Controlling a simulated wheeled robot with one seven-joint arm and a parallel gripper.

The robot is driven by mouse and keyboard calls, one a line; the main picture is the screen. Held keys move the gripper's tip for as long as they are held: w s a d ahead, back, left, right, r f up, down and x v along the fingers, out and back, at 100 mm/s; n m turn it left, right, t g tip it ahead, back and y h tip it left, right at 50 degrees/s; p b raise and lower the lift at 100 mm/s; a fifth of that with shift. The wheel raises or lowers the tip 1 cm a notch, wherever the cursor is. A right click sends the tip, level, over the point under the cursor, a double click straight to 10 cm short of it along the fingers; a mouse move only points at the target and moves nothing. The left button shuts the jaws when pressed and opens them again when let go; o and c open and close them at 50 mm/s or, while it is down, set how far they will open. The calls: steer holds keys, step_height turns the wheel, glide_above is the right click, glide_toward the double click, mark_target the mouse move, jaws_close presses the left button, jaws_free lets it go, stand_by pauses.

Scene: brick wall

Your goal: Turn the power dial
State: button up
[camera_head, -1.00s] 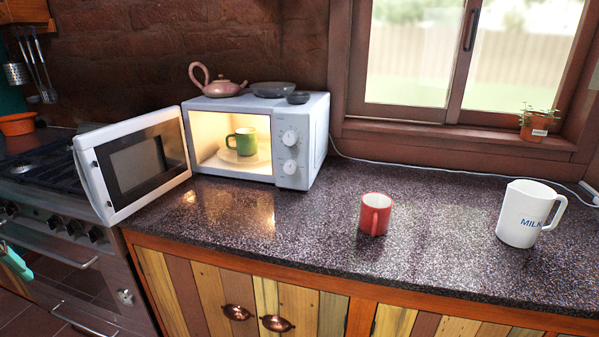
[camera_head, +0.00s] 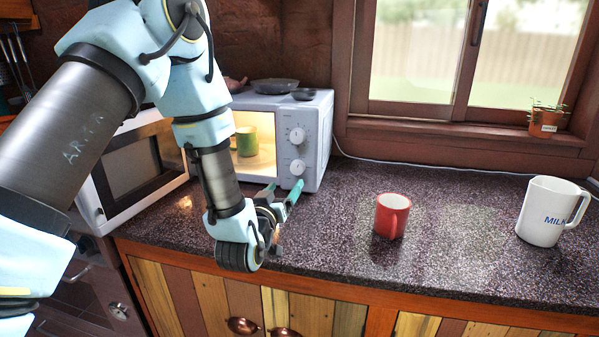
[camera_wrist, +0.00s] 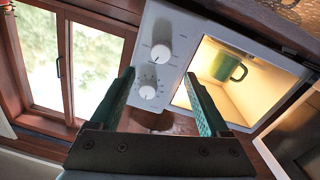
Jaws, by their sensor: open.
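The white microwave (camera_head: 318,150) stands on the counter with its door (camera_head: 130,168) swung open and its inside lit. Its right front panel has two round white dials, an upper dial (camera_head: 297,136) and a lower dial (camera_head: 297,167). The wrist view is upside down, so the lower dial (camera_wrist: 162,54) shows above the upper dial (camera_wrist: 148,91). Labels are too small to read. My gripper (camera_head: 284,188) is open and empty, in front of and below the dials, apart from them. In the wrist view both dials appear between its green fingers (camera_wrist: 160,75).
A green mug (camera_head: 246,141) is inside the microwave. A red mug (camera_head: 392,215) and a white milk jug (camera_head: 545,212) stand on the counter to the right. Bowls (camera_head: 275,86) rest on the microwave top. The counter (camera_head: 340,225) between microwave and red mug is clear.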

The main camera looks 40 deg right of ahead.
mark_target(296, 170)
steer(key=p+x, duration=0.3)
steer(key=x, duration=0.5)
steer(key=shift+w+d+r, duration=0.15)
steer(key=shift+w+d, duration=0.05)
steer(key=shift+d, duration=0.05)
steer(key=shift+w+d+p, duration=0.35)
steer(key=shift+d+p, duration=0.05)
steer(key=shift+d, duration=0.1)
steer(key=shift+c, duration=0.3)
jaws_close()
